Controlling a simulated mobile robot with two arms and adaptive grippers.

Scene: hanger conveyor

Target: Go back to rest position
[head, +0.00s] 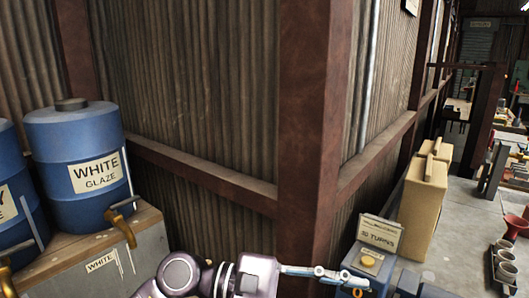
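My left arm comes in along the bottom edge, a little left of the middle. Its pale gripper (325,273) points right, low in the picture. It is seen side-on and small, so I cannot tell whether its fingers are open or shut. I see no object clearly held in it. My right gripper is not in view.
A corrugated wall with a rusty steel post (310,130) stands close in front. Blue drums, one labelled White Glaze (75,150), stand on a grey bench at left. A box with a sign reading Turns (380,232) and tan cases (424,200) stand right.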

